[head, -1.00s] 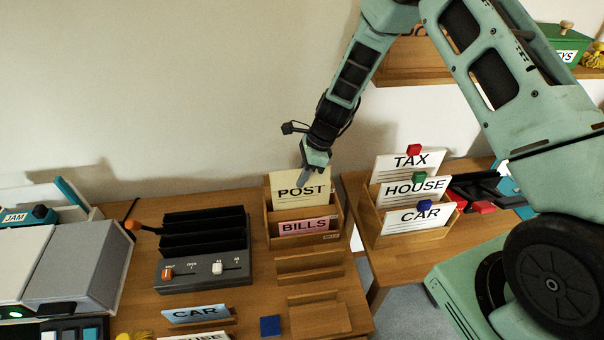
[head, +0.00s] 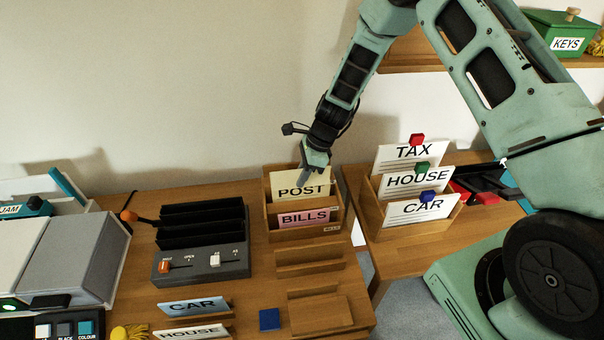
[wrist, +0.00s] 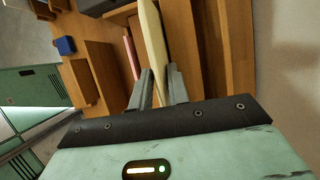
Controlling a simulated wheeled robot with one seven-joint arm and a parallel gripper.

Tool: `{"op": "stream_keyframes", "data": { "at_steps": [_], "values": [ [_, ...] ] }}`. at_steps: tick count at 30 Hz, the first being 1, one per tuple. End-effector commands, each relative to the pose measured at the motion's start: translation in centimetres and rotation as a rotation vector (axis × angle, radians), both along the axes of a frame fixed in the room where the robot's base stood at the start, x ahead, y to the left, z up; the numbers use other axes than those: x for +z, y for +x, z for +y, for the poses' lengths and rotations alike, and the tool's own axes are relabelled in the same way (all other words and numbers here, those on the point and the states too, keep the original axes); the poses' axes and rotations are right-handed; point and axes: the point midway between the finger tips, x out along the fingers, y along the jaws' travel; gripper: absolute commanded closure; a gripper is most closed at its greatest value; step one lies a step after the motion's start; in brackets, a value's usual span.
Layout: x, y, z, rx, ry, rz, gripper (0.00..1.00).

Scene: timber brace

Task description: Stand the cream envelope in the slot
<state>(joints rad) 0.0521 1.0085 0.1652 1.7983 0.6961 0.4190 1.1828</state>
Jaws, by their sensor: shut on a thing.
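The cream envelope (head: 290,181), marked POST, stands upright in the rear part of a wooden rack (head: 333,229). A pink envelope (head: 304,218) marked BILLS stands in front of it in the same rack. My gripper (head: 304,176) is above the rack, its fingers at the cream envelope's top edge. In the wrist view my gripper (wrist: 160,84) is shut on the cream envelope (wrist: 152,38), one finger on each side. The cream envelope's bottom edge is hidden by the rack and the pink envelope, so I cannot tell whether it touches the rack's floor.
A second rack (head: 370,215) with TAX, HOUSE and CAR cards stands to the right, across a gap between tables. A black slotted unit (head: 203,262) with sliders stands left. Empty wooden holders (head: 310,259) and a blue square (head: 269,319) lie in front.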

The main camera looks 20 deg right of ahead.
Motion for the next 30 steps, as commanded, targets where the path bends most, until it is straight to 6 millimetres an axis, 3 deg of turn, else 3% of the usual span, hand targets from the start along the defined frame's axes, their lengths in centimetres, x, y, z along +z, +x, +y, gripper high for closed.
{"op": "stream_keyframes", "data": {
  "at_steps": [9,10,12,18,21,30],
  "values": [
    [-0.21,0.02,0.00,0.000,0.000,-0.001,1.00],
    [-0.21,0.02,0.00,0.000,0.000,-0.001,0.77],
    [-0.20,0.01,0.01,0.000,0.000,-0.001,0.58],
    [-0.21,0.01,0.00,0.000,0.000,0.000,0.57],
    [-0.23,0.00,0.00,0.000,0.000,0.000,0.35],
    [-0.12,0.00,0.00,0.000,0.000,0.000,0.35]
  ]
}}
